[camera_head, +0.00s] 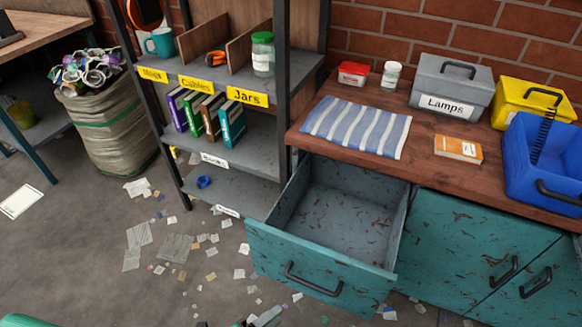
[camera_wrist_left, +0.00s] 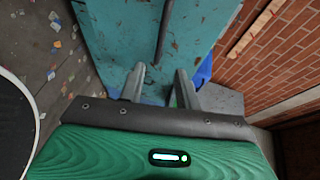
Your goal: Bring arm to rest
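My left gripper (camera_head: 266,317) shows only in part at the bottom edge of the head view, low in front of the open drawer. In the left wrist view its two grey fingers (camera_wrist_left: 160,86) stand apart with nothing between them. A teal surface with a dark handle (camera_wrist_left: 161,38) lies beyond them. My right gripper is in neither view.
The teal drawer (camera_head: 318,272) is pulled out and empty. The workbench (camera_head: 335,152) holds a striped cloth (camera_head: 357,127), an orange box (camera_head: 458,149), a grey Lamps box (camera_head: 447,88) and a blue crate (camera_head: 545,165). Shelves (camera_head: 235,190) stand left; paper scraps litter the floor.

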